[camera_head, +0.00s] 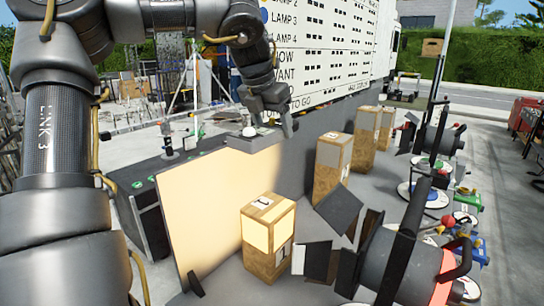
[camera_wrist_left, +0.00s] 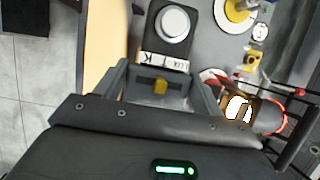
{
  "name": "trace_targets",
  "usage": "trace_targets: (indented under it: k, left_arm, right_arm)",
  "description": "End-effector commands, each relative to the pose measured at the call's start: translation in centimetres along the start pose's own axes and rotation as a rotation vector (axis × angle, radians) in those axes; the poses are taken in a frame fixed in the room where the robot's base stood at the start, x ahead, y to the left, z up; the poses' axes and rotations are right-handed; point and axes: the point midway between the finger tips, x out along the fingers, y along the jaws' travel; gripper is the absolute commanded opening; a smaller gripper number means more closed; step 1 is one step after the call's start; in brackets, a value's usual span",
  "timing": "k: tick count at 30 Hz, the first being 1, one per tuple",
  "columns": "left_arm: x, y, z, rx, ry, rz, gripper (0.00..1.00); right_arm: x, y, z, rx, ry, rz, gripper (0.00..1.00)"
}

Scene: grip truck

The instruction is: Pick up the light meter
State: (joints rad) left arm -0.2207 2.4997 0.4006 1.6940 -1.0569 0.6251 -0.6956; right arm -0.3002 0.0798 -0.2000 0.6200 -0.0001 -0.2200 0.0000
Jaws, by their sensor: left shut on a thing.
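The light meter (camera_wrist_left: 173,24) is a small dark grey device with a round white dome and a white label strip with lettering. In the left wrist view, its labelled end lies between the two fingers of my left gripper (camera_wrist_left: 163,78), which is shut on it. In the head view, the light meter (camera_head: 249,132) shows its white dome below my left gripper (camera_head: 266,121), by the top edge of the pale board. I cannot tell from these frames whether it touches a surface below. My right gripper is not in view.
A pale upright board (camera_head: 210,215) stands just below the gripper. Several wooden blocks, one nearest (camera_head: 267,236), line the grey deck. A large black lamp (camera_head: 402,265) stands at front right. A dark case (camera_head: 150,205) is left of the board. A white truck (camera_head: 325,40) is behind.

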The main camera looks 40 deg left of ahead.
Motion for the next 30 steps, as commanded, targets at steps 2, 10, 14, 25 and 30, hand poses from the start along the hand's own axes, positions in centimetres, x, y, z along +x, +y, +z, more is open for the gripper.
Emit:
trace_targets:
  k: [2, 10, 14, 25, 30]
  left_arm:
    - [-2.1, 0.0, 0.9, -0.002, -0.005, 0.004, 0.31]
    - [-6.7, 0.0, 2.8, -0.001, -0.002, -0.002, 0.31]
    - [-7.8, 0.0, 3.3, 0.0, -0.001, -0.001, 0.31]
    - [-8.4, 0.0, 3.5, 0.0, -0.001, -0.001, 0.31]
    - [-8.4, -0.2, 3.6, 0.002, -0.001, -0.002, 0.31]
  right_arm:
    - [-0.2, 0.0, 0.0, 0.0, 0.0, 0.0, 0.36]
    - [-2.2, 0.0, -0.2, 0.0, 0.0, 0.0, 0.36]
    - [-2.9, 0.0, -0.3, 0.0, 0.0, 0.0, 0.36]
    - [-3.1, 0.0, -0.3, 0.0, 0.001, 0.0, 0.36]
    - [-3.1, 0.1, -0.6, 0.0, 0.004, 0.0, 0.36]
